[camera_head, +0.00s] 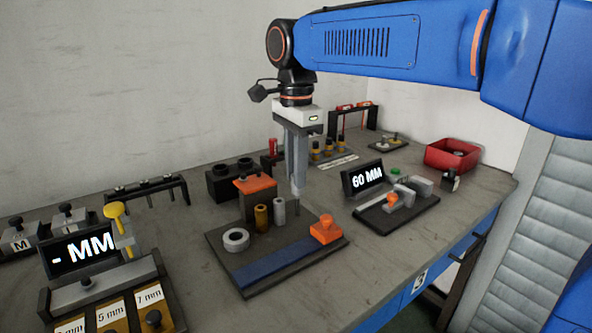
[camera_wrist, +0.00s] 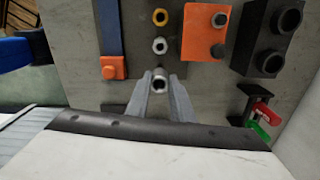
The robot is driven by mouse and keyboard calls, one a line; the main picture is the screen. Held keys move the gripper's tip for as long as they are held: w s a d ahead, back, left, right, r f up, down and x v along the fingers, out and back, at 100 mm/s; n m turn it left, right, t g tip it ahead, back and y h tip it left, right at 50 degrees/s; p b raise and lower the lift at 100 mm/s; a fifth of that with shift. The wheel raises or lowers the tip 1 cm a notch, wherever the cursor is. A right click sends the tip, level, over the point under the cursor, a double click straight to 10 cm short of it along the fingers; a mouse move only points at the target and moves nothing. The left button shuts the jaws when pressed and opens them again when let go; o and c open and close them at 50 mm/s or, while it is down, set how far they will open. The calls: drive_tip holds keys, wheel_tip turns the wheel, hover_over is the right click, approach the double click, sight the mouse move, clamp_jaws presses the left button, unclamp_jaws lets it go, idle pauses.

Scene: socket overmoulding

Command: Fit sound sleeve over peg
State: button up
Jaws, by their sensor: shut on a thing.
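My gripper (camera_head: 297,193) points straight down over the dark fixture plate (camera_head: 222,262). In the wrist view my gripper (camera_wrist: 159,88) is shut on a small silver sleeve (camera_wrist: 159,86), which stands upright with its open end up. A brass sleeve (camera_head: 262,218) and another silver sleeve (camera_head: 279,212) stand on the plate left of my gripper; they also show in the wrist view, brass (camera_wrist: 160,17) and silver (camera_wrist: 159,45). A thin upright part, possibly the peg, shows just below the fingertips in the head view. I cannot tell whether the held sleeve is around it.
A "60 MM" display (camera_head: 363,178) stands to the right, a "- MM" display (camera_head: 82,250) to the left. A red bin (camera_head: 452,155) sits further right.

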sight(296, 193)
drive_tip(key=shift+f, duration=3)
drive_tip(key=o, duration=1)
wheel_tip(296, 193, up, 17)
drive_tip(key=shift+r, duration=0.15)
idle(0.5)
